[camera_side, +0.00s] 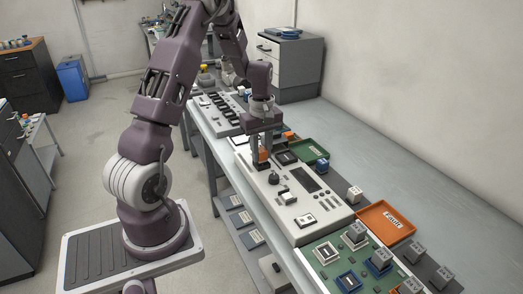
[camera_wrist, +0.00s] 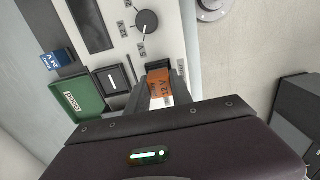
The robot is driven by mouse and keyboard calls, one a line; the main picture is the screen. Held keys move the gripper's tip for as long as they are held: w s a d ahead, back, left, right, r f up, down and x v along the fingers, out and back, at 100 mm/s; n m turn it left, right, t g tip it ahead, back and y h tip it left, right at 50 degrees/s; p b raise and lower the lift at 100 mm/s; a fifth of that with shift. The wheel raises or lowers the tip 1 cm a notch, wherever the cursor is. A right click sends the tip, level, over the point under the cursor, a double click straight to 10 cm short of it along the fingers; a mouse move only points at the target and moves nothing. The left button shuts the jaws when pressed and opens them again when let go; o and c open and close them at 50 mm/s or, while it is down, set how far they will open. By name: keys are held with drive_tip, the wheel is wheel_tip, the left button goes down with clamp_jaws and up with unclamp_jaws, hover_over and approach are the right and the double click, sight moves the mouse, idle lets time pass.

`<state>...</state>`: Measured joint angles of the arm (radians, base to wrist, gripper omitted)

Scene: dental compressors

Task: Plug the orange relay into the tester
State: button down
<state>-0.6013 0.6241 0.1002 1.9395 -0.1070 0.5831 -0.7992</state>
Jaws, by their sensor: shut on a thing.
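The orange relay (camera_side: 263,156) is between the fingers of my gripper (camera_side: 262,149), over the far-left end of the light grey tester (camera_side: 258,187). In the wrist view the orange relay (camera_wrist: 161,88) shows between the two fingers of my gripper (camera_wrist: 163,86), which is shut on it. A dark socket edge (camera_wrist: 157,63) shows just beyond the relay, beside the tester's face (camera_wrist: 124,50). I cannot tell whether the relay's pins are in the socket or above it; its underside is hidden. A second dark, square socket (camera_wrist: 112,79) sits beside it.
A green tray (camera_wrist: 88,110) and a blue relay (camera_wrist: 55,60) lie beside the tester. An orange tray marked Fault (camera_side: 376,229) and a green board (camera_side: 325,270) with several grey relays are nearer the side camera. The bench's wall side (camera_side: 375,160) is clear.

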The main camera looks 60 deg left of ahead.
drive_tip(key=shift+f, duration=0.25)
drive_tip(key=shift+f, duration=0.35)
idle(0.3)
drive_tip(key=c, duration=1.1)
unclamp_jaws()
drive_tip(key=shift+c, duration=0.2)
drive_tip(key=shift+o, duration=0.7)
drive_tip(key=shift+s, duration=0.15)
drive_tip(key=shift+r, duration=3.55)
clamp_jaws()
